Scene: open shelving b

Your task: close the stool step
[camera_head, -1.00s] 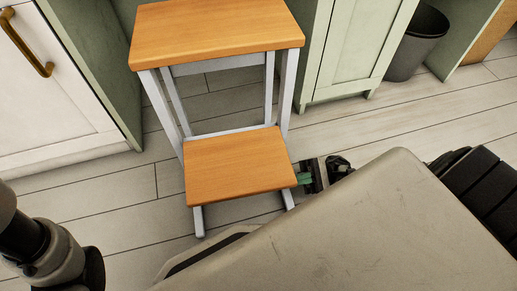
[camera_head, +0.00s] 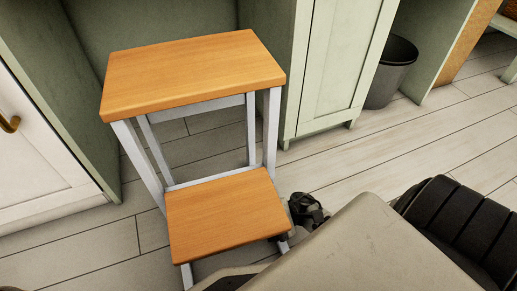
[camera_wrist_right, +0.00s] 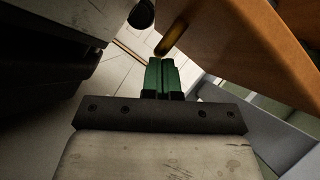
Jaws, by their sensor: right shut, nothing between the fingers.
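The wooden step stool has a top seat (camera_head: 195,72) on grey metal legs, and its lower step (camera_head: 222,212) sticks out in front, level and low. My right gripper (camera_wrist_right: 163,78) has its green fingers shut together with nothing between them. In the head view its dark wrist shows just right of the lower step, and the fingertips are hidden by the step's right edge. In the right wrist view an orange wooden board (camera_wrist_right: 235,45), likely the lower step, slants close beside the fingers; contact cannot be told. My left gripper is not in view.
The stool stands in a gap between a white-fronted cabinet (camera_head: 35,150) on the left and a green cabinet (camera_head: 340,65) on the right. A dark bin (camera_head: 392,72) stands further right. The plank floor (camera_head: 400,135) between is clear.

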